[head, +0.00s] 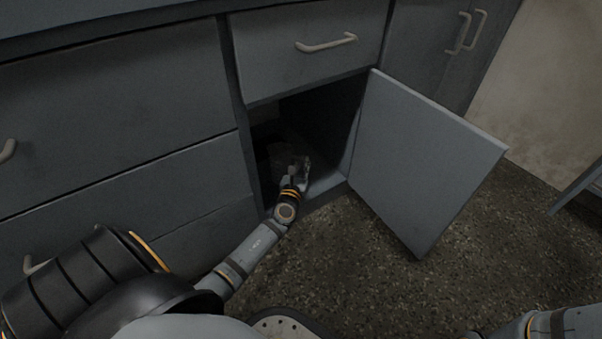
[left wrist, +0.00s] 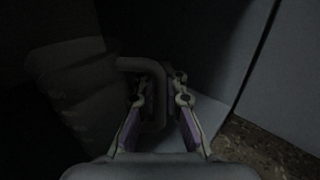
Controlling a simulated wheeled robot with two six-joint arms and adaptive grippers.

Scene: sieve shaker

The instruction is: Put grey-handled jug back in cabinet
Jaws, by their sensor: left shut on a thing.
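The cabinet (head: 345,150) stands open, its door swung out to the right. My left gripper (head: 300,172) reaches into the dark lower opening. In the left wrist view my left gripper (left wrist: 164,88) is shut on the handle of the jug (left wrist: 72,88), with a finger on each side of the handle. The jug's ribbed body lies to the left of the fingers, in deep shadow. Its base is hidden, so I cannot tell whether it touches the cabinet floor. In the head view the jug is hardly visible in the dark. My right gripper is out of view.
The open door (head: 425,160) stands right of my left arm. A closed drawer (head: 310,45) is above the opening, and closed drawers (head: 110,110) fill the left. The speckled floor (head: 400,285) in front is clear. The cabinet's side wall (left wrist: 225,60) is close right of the fingers.

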